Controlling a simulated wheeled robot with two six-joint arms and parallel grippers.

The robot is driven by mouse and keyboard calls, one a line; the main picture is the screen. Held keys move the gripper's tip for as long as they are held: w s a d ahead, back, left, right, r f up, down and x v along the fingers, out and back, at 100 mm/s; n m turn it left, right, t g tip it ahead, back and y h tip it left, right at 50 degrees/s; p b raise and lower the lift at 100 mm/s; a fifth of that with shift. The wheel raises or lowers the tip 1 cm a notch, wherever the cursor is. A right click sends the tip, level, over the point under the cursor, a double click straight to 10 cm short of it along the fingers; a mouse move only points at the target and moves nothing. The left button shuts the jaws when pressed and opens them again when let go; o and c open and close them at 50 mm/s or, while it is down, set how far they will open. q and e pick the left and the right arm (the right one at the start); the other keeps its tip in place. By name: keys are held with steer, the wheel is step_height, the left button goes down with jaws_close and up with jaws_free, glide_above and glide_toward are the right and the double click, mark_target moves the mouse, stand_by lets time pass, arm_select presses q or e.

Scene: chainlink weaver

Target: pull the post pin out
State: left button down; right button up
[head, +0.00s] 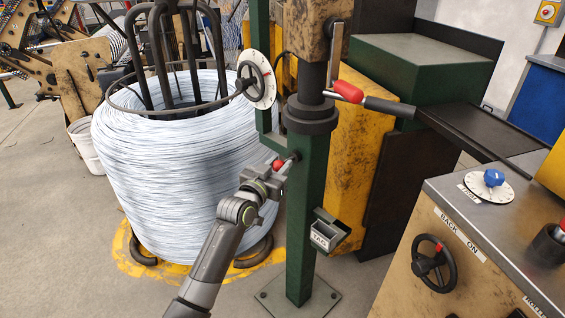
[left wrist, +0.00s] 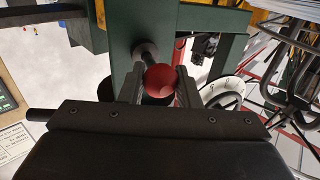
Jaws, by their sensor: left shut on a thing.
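The post pin has a red ball knob (head: 278,164) and a short metal shaft that runs to the green post (head: 306,200). In the left wrist view the red knob (left wrist: 162,80) sits between my two fingers, and the dark shaft runs up to a round collar (left wrist: 144,50) on the post. How deep the shaft sits in the post is hidden. My left gripper (head: 272,173) is shut on the post pin, just left of the post. My right gripper is in neither view.
A large coil of pale wire (head: 165,170) stands left of the post. A white dial (head: 257,80) is above the pin. A small tag box (head: 328,232) hangs low on the post. A red-tipped lever (head: 349,92) and a control bench (head: 460,240) are to the right.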

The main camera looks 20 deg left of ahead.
arm_select(q)
steer(key=s+a, duration=0.1)
steer(key=s, duration=0.2)
steer(key=shift+a+f+p, duration=0.15)
steer(key=shift+a+p, duration=0.2)
steer(key=c, duration=1.5)
jaws_free()
steer(key=o, duration=0.4)
steer(key=shift+s+a, duration=0.15)
steer(key=shift+s, duration=0.05)
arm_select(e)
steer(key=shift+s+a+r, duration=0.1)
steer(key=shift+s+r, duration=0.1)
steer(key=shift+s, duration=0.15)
arm_select(q)
steer(key=s+a, duration=0.1)
steer(key=s, duration=0.4)
steer(key=s+a, duration=0.1)
steer(key=s, duration=0.5)
steer(key=s+a, duration=0.1)
steer(key=s, duration=0.5)
steer(key=shift+a, duration=0.1)
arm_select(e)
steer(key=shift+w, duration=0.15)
